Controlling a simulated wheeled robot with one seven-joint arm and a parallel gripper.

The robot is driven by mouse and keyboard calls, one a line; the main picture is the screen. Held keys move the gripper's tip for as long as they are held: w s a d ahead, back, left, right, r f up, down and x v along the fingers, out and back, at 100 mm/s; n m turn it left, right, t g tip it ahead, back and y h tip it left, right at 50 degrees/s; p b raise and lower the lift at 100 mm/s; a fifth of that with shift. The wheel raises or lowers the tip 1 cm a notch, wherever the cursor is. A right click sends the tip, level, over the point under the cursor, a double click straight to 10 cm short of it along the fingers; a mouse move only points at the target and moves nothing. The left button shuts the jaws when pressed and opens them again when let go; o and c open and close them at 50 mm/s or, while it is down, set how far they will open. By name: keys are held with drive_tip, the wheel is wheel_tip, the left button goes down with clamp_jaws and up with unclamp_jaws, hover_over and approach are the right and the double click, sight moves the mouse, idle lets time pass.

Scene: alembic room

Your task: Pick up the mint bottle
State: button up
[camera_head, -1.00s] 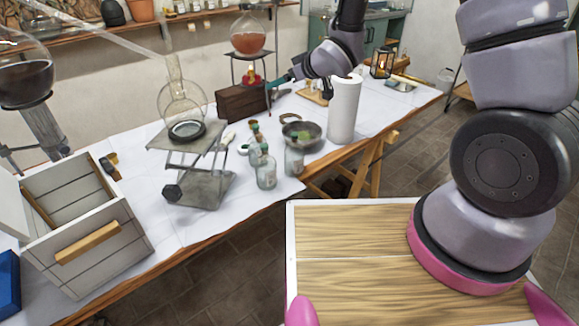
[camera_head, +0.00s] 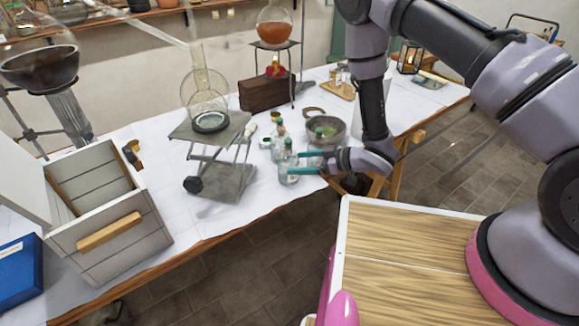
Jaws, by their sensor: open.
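Small clear glass bottles with greenish caps stand near the front edge of the white-covered table. The left one (camera_head: 287,160) shows most clearly. Another glass bottle (camera_head: 314,161) is mostly hidden by my gripper. I cannot tell which of them is the mint bottle. My gripper (camera_head: 296,163) comes in from the right, level and low, with its teal fingers open and pointing left. The fingers overlap the right bottle in the picture, and their tips reach the left bottle's side. I cannot tell whether they touch either bottle.
A metal bowl (camera_head: 327,130) stands just behind the bottles. A lab jack (camera_head: 222,170) with a flask stands to the left, a white drawer box (camera_head: 110,220) farther left. A wooden box (camera_head: 267,92) is behind. A paper roll (camera_head: 357,121) is partly behind my arm.

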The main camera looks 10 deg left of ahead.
sight(280, 166)
drive_tip(key=shift+w+a+f, duration=0.1)
drive_tip(key=shift+a+f, duration=0.15)
drive_tip(key=shift+f, duration=0.25)
drive_tip(key=shift+a+f, duration=0.2)
drive_tip(key=shift+f, duration=0.25)
drive_tip(key=x, duration=0.6)
drive_tip(key=shift+a+f, duration=0.1)
drive_tip(key=shift+a, duration=0.2)
drive_tip(key=shift+c, duration=0.3)
clamp_jaws()
